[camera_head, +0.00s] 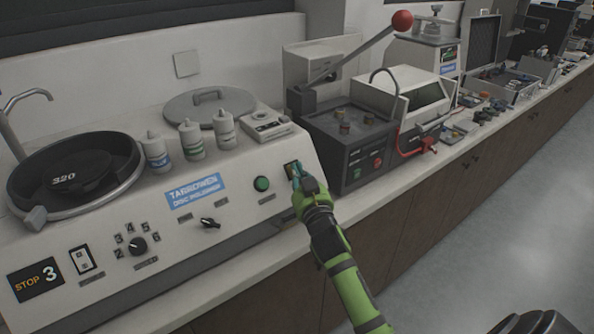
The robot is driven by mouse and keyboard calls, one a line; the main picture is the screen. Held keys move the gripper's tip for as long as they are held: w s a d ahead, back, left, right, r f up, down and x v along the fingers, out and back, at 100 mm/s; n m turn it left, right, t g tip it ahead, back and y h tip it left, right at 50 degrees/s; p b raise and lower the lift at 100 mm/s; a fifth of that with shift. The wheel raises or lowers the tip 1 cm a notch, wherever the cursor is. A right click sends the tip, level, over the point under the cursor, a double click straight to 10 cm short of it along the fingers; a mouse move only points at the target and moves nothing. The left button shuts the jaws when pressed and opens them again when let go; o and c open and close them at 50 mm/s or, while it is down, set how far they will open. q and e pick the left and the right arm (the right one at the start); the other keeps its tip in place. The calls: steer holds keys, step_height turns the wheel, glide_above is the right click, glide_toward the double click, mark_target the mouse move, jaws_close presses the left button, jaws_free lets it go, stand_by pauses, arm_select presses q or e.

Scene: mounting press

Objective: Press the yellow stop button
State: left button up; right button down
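My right gripper (298,173) reaches in on a green arm from the bottom. Its fingertips are at a small dark panel (291,166) on the right end of the white disc polisher's front (225,215). The gripper covers part of that panel, so any yellow button there is hidden or too small to make out. I cannot tell whether the fingers touch it, or whether they are open or shut. A round green button (261,184) sits just left of the gripper. My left gripper is not in view.
The polisher has a "STOP 3" sign (37,281), a knob (138,246) and a black bowl (75,172). Bottles and a lid stand on top. Right of my gripper is a dark press box (345,145) with small buttons and a red-ball lever (402,21).

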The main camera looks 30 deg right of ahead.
steer(key=shift+s+p, duration=0.15)
steer(key=shift+p, duration=0.2)
steer(key=shift+s+r+p, duration=0.3)
steer(key=shift+r+p, duration=0.1)
steer(key=shift+p, duration=0.15)
steer(key=s+r+p, duration=0.2)
steer(key=s+p, duration=0.2)
steer(key=shift+s+d+r, duration=0.15)
steer(key=shift+r, duration=0.25)
stand_by(0.3)
